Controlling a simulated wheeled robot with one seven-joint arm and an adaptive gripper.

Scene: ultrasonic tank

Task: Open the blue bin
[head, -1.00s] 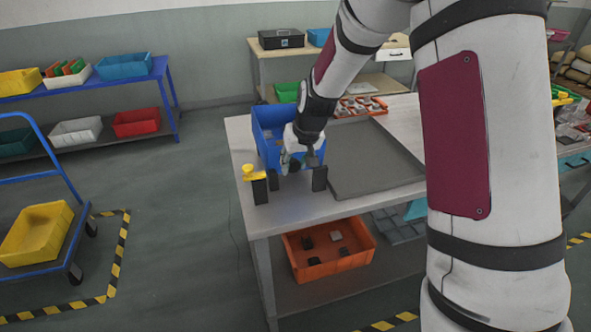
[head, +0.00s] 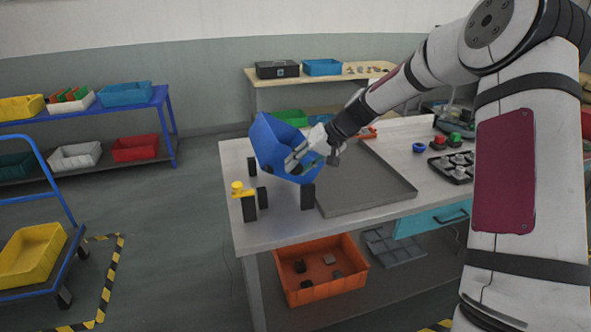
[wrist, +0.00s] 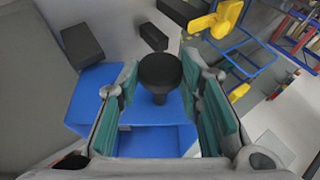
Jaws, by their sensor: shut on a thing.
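The blue bin (head: 272,142) stands at the left end of the grey work table and looks tilted in the head view. Its blue surfaces also fill the lower middle of the wrist view (wrist: 95,95). My gripper (head: 307,150) is at the bin's right side, at its opening. In the wrist view, a round black knob (wrist: 160,70) on a stem sits between the teal-padded fingers, and they are shut on it. The exact contact and how the knob joins the bin are hidden.
Several black posts (head: 307,196) stand around the bin. A yellow-topped black post (head: 249,208) is at the table's left edge. A grey tray (head: 365,185) lies to the right. An orange bin (head: 320,290) is on the shelf below.

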